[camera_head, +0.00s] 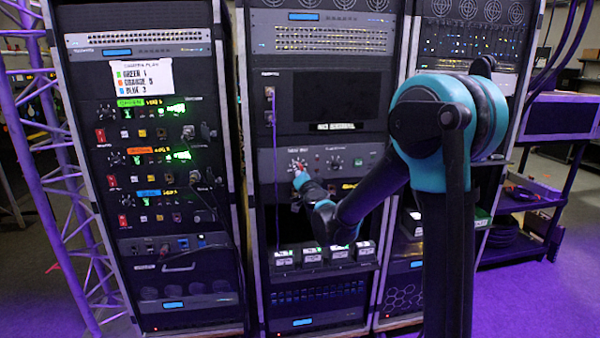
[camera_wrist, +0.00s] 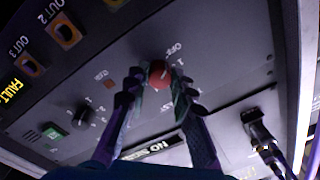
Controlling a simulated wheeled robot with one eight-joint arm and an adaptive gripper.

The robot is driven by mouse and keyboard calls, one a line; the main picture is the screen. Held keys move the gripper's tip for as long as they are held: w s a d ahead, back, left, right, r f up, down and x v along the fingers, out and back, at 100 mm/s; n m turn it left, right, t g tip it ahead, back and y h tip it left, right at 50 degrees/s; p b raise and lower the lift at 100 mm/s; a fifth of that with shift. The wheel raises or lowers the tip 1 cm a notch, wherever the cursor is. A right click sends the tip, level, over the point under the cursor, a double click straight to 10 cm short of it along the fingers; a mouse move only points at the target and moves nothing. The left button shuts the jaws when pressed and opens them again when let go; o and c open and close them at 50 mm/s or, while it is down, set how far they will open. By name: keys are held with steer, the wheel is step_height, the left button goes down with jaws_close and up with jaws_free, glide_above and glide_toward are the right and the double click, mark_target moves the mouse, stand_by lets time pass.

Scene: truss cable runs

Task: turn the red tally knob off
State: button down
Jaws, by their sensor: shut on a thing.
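The red tally knob (camera_wrist: 160,72) is round and sits on a grey rack panel, with "OFF" and "1" printed beside it. Its exact pointer setting is too small to read. My gripper (camera_wrist: 157,88) has one finger on each side of the knob and is shut on it. In the head view my gripper (camera_head: 302,179) reaches the panel of the middle rack from the right, and only a bit of red shows at its tip. The fingers cover part of the dial's surroundings.
On the same panel are a black knob (camera_wrist: 82,117), a green switch (camera_wrist: 54,131) and a yellow FAULT display (camera_wrist: 14,91). A cable plug (camera_wrist: 256,127) sits at the wrist view's right. A purple cable (camera_head: 275,165) hangs left of my gripper. The left rack (camera_head: 150,55) stands alongside.

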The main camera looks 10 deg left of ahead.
steer(key=c, duration=1.3)
jaws_free()
steer(key=v, duration=1.2)
